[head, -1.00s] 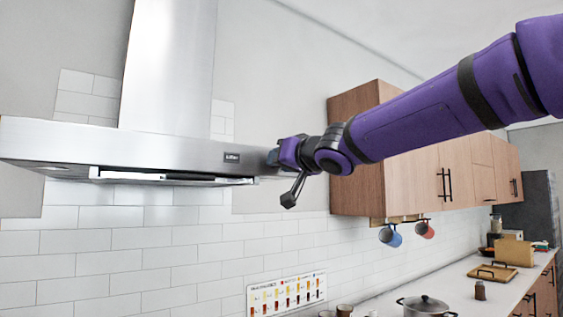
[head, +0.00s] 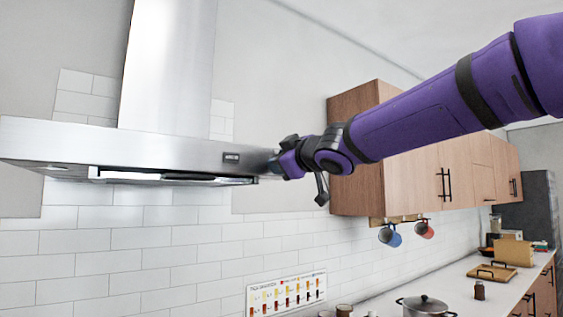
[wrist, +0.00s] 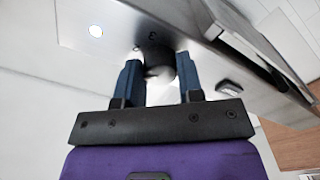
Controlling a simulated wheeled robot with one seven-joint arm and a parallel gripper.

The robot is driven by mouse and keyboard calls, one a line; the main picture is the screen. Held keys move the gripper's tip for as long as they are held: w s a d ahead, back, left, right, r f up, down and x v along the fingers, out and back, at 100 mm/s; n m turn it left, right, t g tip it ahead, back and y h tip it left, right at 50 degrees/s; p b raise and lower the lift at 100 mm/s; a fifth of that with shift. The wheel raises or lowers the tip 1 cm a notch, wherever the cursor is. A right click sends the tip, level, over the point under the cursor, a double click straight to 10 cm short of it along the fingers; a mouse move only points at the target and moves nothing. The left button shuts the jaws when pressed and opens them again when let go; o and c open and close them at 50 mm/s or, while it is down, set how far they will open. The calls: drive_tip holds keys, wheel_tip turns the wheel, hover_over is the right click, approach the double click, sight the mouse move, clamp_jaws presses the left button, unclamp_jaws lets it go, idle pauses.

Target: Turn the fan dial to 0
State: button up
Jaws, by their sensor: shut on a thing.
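The stainless steel range hood (head: 150,147) stands at the left in the head view. The round dark fan dial (wrist: 156,56) shows in the wrist view on the hood's steel face. My gripper (wrist: 158,70) has its two blue fingers on either side of the dial and is shut on it. In the head view my gripper (head: 274,162) is at the right end of the hood; the dial is hidden there.
A wooden wall cupboard (head: 365,150) is right of the hood, behind my arm. Blue (head: 390,236) and red (head: 425,230) mugs hang below it. A lidded pot (head: 426,306) stands on the counter.

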drive_tip(key=shift+n, duration=5)
drive_tip(key=shift+f, duration=0.1)
drive_tip(key=o, duration=0.9)
drive_tip(key=shift+s+d, duration=0.1)
drive_tip(key=v, duration=1)
drive_tip(key=shift+s+d, duration=0.2)
drive_tip(key=shift+s, duration=0.05)
drive_tip(key=shift+d, duration=0.1)
